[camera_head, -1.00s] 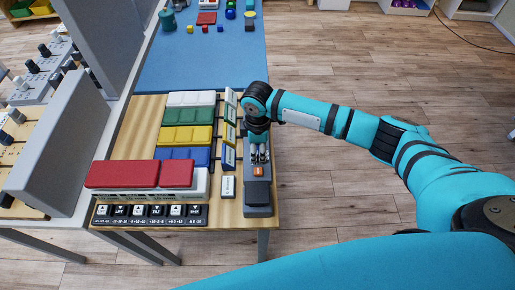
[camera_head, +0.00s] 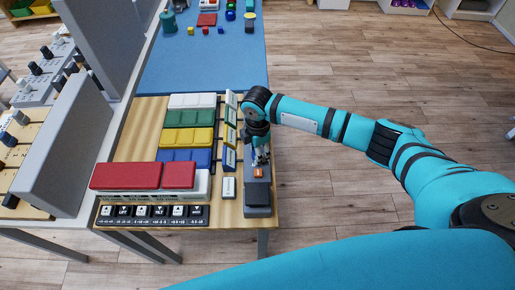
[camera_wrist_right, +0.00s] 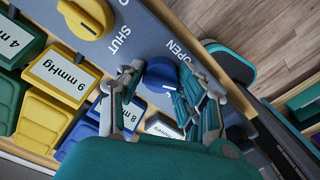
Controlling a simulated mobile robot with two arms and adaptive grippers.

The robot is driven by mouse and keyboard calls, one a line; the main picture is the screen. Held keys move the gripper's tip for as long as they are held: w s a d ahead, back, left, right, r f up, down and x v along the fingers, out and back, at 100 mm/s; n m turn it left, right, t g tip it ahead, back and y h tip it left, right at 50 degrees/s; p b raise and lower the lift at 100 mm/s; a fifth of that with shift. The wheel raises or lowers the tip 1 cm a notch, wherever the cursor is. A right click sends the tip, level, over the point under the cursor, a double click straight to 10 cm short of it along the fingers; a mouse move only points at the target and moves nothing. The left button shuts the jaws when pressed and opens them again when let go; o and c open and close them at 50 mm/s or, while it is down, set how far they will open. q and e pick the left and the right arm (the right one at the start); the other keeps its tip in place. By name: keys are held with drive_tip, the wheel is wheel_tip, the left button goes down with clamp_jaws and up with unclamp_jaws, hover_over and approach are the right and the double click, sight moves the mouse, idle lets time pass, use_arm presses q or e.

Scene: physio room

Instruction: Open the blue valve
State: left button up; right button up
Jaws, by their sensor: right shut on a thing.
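The blue valve (camera_wrist_right: 163,76) is a round knob on a grey panel, with a white mark on its face. The words SHUT and OPEN are printed on the panel near it. My right gripper (camera_wrist_right: 158,92) has one finger on each side of the knob and is shut on it. In the head view my right gripper (camera_head: 261,156) points down at the grey panel (camera_head: 257,197) along the table's right edge, and hides the valve there. My left gripper is not in view.
A yellow knob (camera_wrist_right: 86,17) sits farther along the panel. Green, yellow and blue blocks with pressure labels, such as the yellow 9 mmHg block (camera_wrist_right: 62,75), stand beside it. Red pads (camera_head: 143,176) lie to the left. A small orange piece (camera_head: 258,174) is close by the gripper.

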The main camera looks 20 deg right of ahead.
drive_tip(key=n, duration=0.2)
drive_tip(key=shift+r+n+p, duration=0.1)
drive_tip(key=shift+n+p, duration=0.2)
drive_tip(key=shift+n, duration=0.1)
drive_tip(key=n, duration=0.3)
drive_tip(key=shift+n, duration=0.3)
drive_tip(key=n, duration=0.6)
drive_tip(key=shift+n, duration=0.3)
drive_tip(key=o, duration=1.2)
drive_tip(key=shift+c, duration=0.2)
wheel_tip(320, 180, up, 12)
